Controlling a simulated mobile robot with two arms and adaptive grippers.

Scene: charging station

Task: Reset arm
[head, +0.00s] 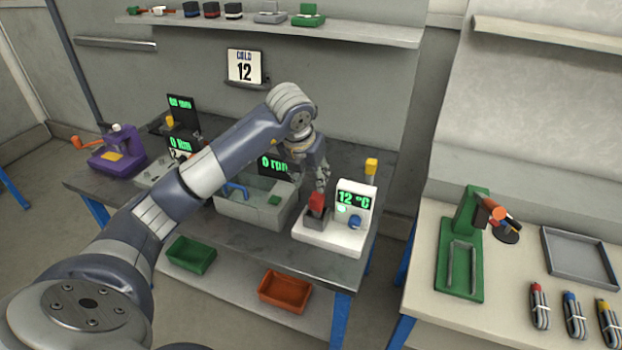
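My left arm (205,172) reaches from the lower left across the workbench. Its gripper (321,188) points down over the white device (330,237) with the green "12 °C" display (353,200). The fingertips are close to a red block (317,203) in a dark holder on that device. I cannot tell whether they touch it, and the fingers are too small and dark to show if they are open or shut. My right gripper is out of view.
A grey bin with a blue handle (237,189) stands left of the device. A purple crank machine (117,151) is at the far left. Green (191,255) and orange (285,291) trays sit on the lower shelf. A green press (463,245) stands on the right table.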

